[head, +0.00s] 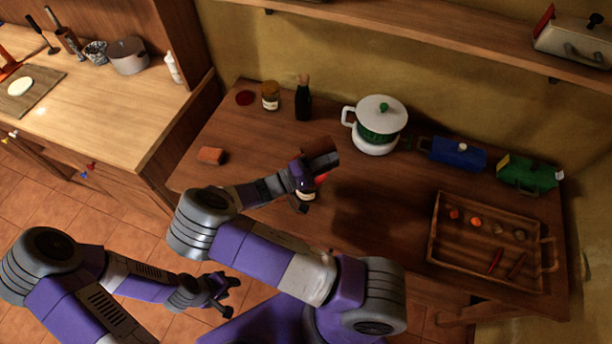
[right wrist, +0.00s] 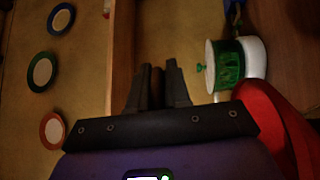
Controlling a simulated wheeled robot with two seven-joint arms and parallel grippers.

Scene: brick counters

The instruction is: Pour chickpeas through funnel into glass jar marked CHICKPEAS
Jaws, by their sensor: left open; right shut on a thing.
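My right gripper (head: 304,176) is over the middle of the wooden counter, shut on a brown vessel (head: 321,154). What the vessel holds cannot be seen. In the right wrist view a dark brown part (right wrist: 157,88) shows between the fingers. A jar with a pale label (head: 307,195) shows partly below that gripper, with a red part (head: 321,177) beside it; whether this is a funnel cannot be told. Another labelled jar (head: 270,96) stands at the back left; neither label is readable. No chickpeas can be made out. My left gripper (head: 222,294) is open and empty, low in front of the counter.
A dark bottle (head: 303,98) and red disc (head: 245,97) are at the back. A white-and-green pot (head: 378,117), blue box (head: 456,153) and green box (head: 528,174) stand right. A wooden tray (head: 490,269) lies front right, a reddish block (head: 211,155) left.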

